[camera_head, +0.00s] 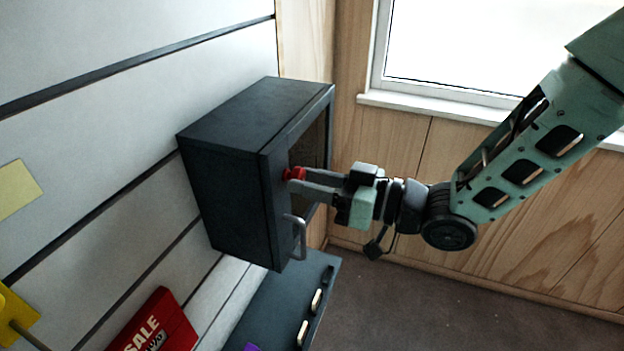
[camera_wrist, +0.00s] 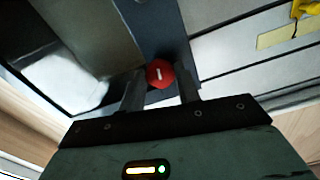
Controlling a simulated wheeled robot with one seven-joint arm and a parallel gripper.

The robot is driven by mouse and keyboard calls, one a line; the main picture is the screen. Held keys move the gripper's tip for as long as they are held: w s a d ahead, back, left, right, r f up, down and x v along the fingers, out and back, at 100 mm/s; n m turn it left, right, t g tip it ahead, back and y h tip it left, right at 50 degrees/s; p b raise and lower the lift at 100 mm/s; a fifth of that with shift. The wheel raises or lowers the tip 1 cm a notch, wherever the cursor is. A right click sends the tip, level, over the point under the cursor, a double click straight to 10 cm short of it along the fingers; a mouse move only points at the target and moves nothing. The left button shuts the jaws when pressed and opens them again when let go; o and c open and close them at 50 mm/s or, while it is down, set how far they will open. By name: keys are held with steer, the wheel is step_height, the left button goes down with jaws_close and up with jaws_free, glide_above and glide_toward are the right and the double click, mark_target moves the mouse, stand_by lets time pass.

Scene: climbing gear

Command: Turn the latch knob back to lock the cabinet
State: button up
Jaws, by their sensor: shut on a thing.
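The dark cabinet (camera_head: 228,185) is fixed to the slatted wall, and its front with a dark window panel (camera_head: 314,140) faces right. The red latch knob (camera_head: 294,173) sits on the cabinet front above a grey bar handle (camera_head: 299,238). In the wrist view the red knob (camera_wrist: 160,74) shows a short white mark and lies between the two fingers. My gripper (camera_head: 300,180) is shut on the knob, reaching in from the right. It also shows in the wrist view (camera_wrist: 160,88). The fingertips partly cover the knob's sides.
A dark shelf (camera_head: 275,300) with several small light items is below the cabinet. A red SALE sign (camera_head: 155,325) and yellow items (camera_head: 15,312) are at lower left. A window (camera_head: 460,50) is behind my arm. The floor (camera_head: 430,305) at right is clear.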

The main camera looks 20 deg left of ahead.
steer(key=m+p, duration=0.1)
steer(key=m, duration=0.3)
steer(key=shift+r+m, duration=0.1)
steer(key=shift+m, duration=0.2)
steer(key=m+p, duration=0.1)
steer(key=m, duration=0.2)
steer(key=shift+m+p, duration=0.3)
steer(key=shift+p, duration=0.1)
steer(key=m+p, duration=0.1)
steer(key=m, duration=0.2)
steer(key=shift+m, duration=0.3)
steer(key=shift+m+p, duration=0.7)
steer(key=shift+m, duration=1.5)
steer(key=o, duration=1)
steer(key=shift+c, duration=0.2)
steer(key=s+d+b, duration=0.1)
steer(key=d+b, duration=0.3)
steer(key=d, duration=1.3)
steer(key=shift+s+d+b, duration=0.2)
steer(key=shift+s+b, duration=0.05)
steer(key=shift+b, duration=0.1)
